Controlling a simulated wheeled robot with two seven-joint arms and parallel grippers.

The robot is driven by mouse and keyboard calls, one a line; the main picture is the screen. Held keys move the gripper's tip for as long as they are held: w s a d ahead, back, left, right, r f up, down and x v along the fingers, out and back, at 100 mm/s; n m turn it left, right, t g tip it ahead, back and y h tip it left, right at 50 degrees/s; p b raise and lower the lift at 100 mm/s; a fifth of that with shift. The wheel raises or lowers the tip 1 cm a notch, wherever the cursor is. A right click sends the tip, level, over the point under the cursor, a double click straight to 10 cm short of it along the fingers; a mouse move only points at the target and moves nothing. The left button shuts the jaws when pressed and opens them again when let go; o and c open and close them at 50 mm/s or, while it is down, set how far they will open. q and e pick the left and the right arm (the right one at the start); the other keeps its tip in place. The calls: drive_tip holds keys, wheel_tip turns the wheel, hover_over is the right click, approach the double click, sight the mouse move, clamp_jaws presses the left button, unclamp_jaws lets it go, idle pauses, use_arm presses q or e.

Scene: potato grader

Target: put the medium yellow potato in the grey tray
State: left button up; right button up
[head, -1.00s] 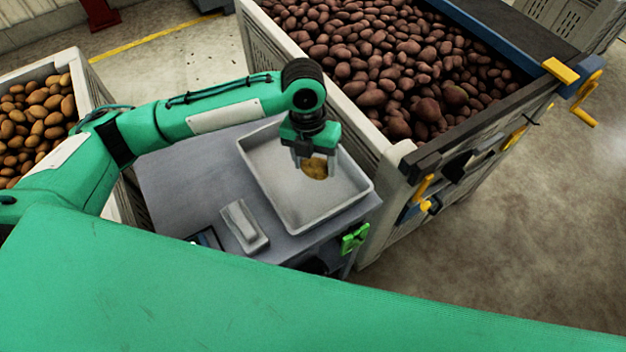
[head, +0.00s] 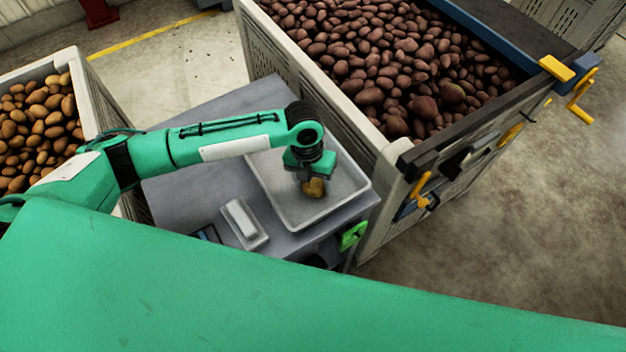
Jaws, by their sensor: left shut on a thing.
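The yellow potato (head: 315,189) is between the fingers of my left gripper (head: 311,184), which is shut on it. The gripper points down over the grey tray (head: 327,222), and the potato shows against the tray's floor. I cannot tell whether the potato touches the tray floor. The tray sits on the grey table, and its far left part is hidden behind my left arm. My right gripper is not in view.
A small grey device (head: 243,223) stands on the table (head: 185,200) left of the tray. A crate of yellow potatoes (head: 92,98) is at the left. A large bin of red potatoes (head: 262,58) stands behind and right of the table.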

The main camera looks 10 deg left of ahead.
use_arm(q)
drive_tip(key=o, duration=1)
drive_tip(key=shift+f, duration=0.1)
drive_tip(key=shift+r, duration=0.2)
drive_tip(key=shift+w+r, duration=0.1)
drive_tip(key=shift+r, duration=0.25)
wheel_tip(320, 180, up, 11)
drive_tip(key=w+a+b, duration=0.1)
drive_tip(key=b, duration=0.1)
drive_tip(key=shift+a, duration=0.25)
drive_tip(key=shift+w, duration=0.1)
